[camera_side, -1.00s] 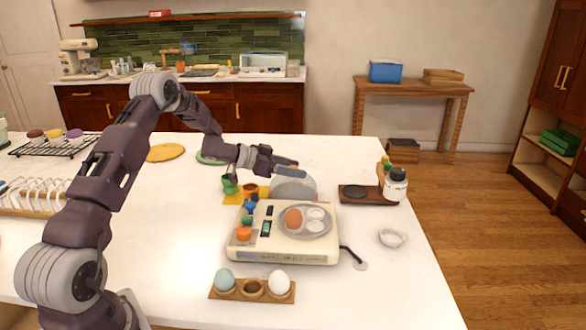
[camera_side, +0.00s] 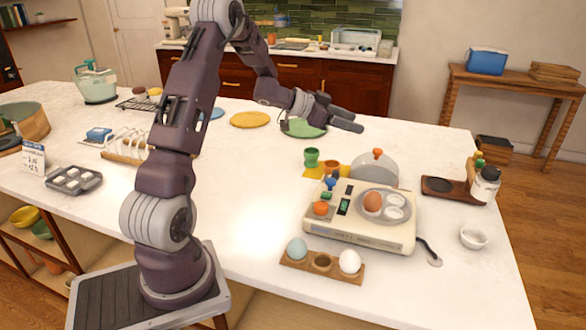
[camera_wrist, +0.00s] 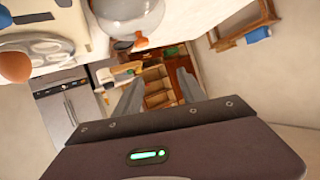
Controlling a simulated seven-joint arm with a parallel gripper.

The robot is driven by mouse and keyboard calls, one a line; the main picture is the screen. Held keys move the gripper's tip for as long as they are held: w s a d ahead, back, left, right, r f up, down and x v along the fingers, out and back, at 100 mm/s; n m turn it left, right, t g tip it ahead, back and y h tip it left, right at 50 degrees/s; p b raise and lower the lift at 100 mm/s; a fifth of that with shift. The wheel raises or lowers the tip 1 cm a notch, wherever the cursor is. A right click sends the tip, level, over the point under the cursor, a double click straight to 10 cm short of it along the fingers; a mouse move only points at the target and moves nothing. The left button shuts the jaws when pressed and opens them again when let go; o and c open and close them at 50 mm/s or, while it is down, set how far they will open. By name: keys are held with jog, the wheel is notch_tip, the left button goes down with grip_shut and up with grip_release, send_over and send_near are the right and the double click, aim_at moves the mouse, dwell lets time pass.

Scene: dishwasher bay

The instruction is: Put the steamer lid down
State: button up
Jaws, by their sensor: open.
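The steamer lid (camera_side: 372,172) is a clear dome with an orange knob. It rests on the white counter just behind the cream egg steamer (camera_side: 360,232). In the wrist view, the lid (camera_wrist: 128,14) shows at the top edge with its knob pointing down in the picture. My gripper (camera_side: 352,120) is open and empty, above and to the left of the lid, clear of it. Its two fingers also show in the wrist view (camera_wrist: 158,84) with nothing between them. The steamer's round tray holds a brown egg (camera_side: 372,201).
A wooden holder (camera_side: 322,263) with a blue egg and a white egg stands in front of the steamer. A green egg cup (camera_side: 311,158) stands left of the lid. A dark wooden board (camera_side: 445,189) with a shaker and a white bowl (camera_side: 473,238) are to the right.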

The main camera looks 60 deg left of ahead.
jog(key=s+d+r+n+y, duration=0.15)
jog(key=d+r+y, duration=0.4)
jog(key=r, duration=0.65)
jog(key=s+d+r+n+g+y, duration=0.1)
jog(key=s+d+r+n+y, duration=0.1)
jog(key=s+d+n, duration=0.3)
jog(key=s+d+f+g+h, duration=0.1)
jog(key=s+d+f+g, duration=0.1)
jog(key=s+d, duration=0.3)
jog(key=s+d+f+m+g+h, duration=0.1)
jog(key=s+d, duration=0.5)
jog(key=s, duration=0.7)
jog(key=s+d+f+m+g+h, duration=0.1)
jog(key=s+d+f+g+h, duration=0.1)
jog(key=s+d+f, duration=0.3)
jog(key=s+g, duration=0.1)
jog(key=s, duration=0.3)
jog(key=shift+s+d, duration=0.15)
jog(key=shift+s, duration=0.2)
